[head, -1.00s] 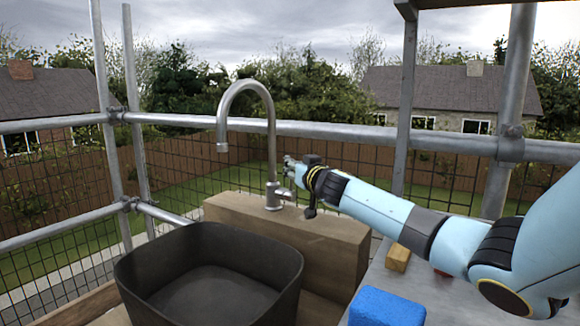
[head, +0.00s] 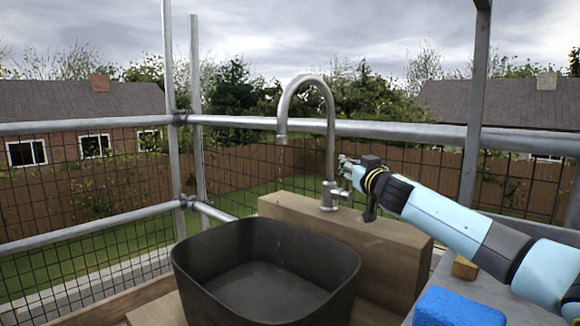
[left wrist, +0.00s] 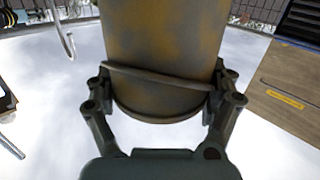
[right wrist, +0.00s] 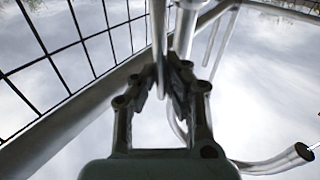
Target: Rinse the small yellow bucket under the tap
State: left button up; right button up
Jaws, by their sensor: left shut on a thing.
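The small yellow bucket (left wrist: 165,50), smeared with dark dirt, fills the top middle of the left wrist view. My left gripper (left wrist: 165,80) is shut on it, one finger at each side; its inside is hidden. The bucket and left gripper are outside the head view. The grey curved tap (head: 330,130) stands on a wooden block, with faint drops below its spout. A dark basin (head: 265,285) sits below. My right gripper (head: 347,170) is beside the tap's lever (head: 341,192). In the right wrist view its fingers (right wrist: 168,75) are together; whether they touch the lever is unclear.
A blue sponge-like block (head: 457,308) and a small tan block (head: 465,267) lie on the grey surface at right. The wooden block (head: 370,240) stands behind the basin. Scaffold rails (head: 240,122) and mesh close off the back and left. The space above the basin is clear.

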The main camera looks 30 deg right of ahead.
jog(key=o, duration=0.5)
jog(key=shift+c, duration=0.2)
jog(key=v, duration=1.2)
jog(key=shift+a, duration=0.1)
